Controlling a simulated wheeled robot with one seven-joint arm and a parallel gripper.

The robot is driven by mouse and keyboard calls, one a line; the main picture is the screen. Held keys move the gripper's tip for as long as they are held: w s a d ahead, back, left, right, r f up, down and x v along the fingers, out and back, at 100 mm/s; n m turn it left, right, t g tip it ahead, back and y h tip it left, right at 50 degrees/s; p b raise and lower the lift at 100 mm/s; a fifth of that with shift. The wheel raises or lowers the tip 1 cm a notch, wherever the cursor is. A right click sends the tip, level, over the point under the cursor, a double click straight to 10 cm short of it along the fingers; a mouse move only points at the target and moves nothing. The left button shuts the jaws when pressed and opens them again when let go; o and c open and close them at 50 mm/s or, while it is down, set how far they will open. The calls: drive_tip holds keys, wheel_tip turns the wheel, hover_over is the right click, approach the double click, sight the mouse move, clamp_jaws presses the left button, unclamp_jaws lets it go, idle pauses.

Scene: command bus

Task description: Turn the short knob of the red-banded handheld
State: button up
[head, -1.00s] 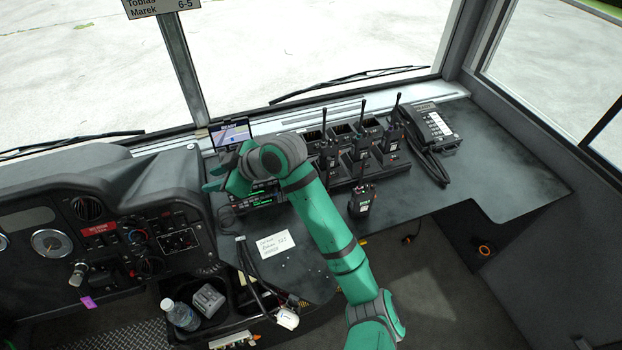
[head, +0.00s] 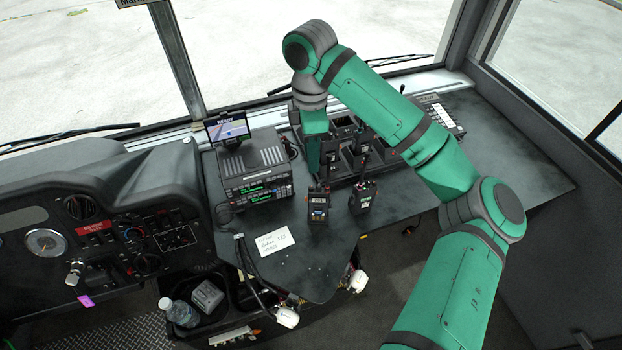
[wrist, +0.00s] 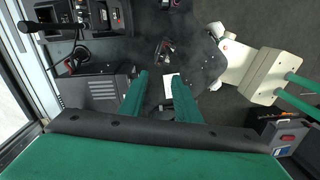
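A black handheld with a red-orange band (head: 318,205) stands on the dark desk, left of a second black handheld (head: 362,196). In the wrist view the red-marked handheld (wrist: 166,48) lies just beyond the fingertips, and the second handheld shows at the top edge (wrist: 171,3). Its knobs are too small to tell apart. My gripper (wrist: 160,73) points down with its two green fingers apart and nothing between them. In the head view my gripper (head: 314,165) is above and behind the red-banded handheld; its fingertips are not clear there.
A charger rack with upright handhelds (head: 358,153) stands behind, partly hidden by my arm. A desk phone (head: 440,116) is at the right. A radio unit with a small screen (head: 256,182) stands at the left. A white note card (head: 274,241) lies in front of it.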

sight(311, 187)
drive_tip(key=f, duration=1)
drive_tip(key=shift+s, duration=0.2)
drive_tip(key=shift+w, duration=0.1)
clamp_jaws()
